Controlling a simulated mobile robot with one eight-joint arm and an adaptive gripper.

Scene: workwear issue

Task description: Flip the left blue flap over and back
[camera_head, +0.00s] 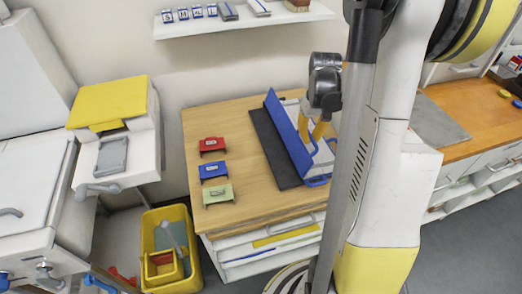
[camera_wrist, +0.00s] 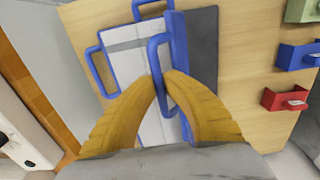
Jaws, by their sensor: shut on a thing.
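The left blue flap (camera_head: 285,132) stands up at a steep tilt on the wooden table, between a dark mat on its left and a white panel on its right. In the wrist view I see the flap (camera_wrist: 178,32) nearly edge-on. Its blue loop handle (camera_wrist: 154,50) lies between the yellow fingers. My gripper (camera_head: 311,138) is shut on this handle; it also shows in the wrist view (camera_wrist: 162,82). The fingers hide part of the handle. More blue handles show at the white panel's outer side (camera_wrist: 90,72) and end (camera_wrist: 139,8).
The dark mat (camera_head: 268,140) lies left of the flap. A red holder (camera_head: 212,145), a blue holder (camera_head: 214,170) and a green holder (camera_head: 218,194) stand along the table's left side. A shelf (camera_head: 240,22) hangs above. A yellow crate (camera_head: 150,224) stands on the floor.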

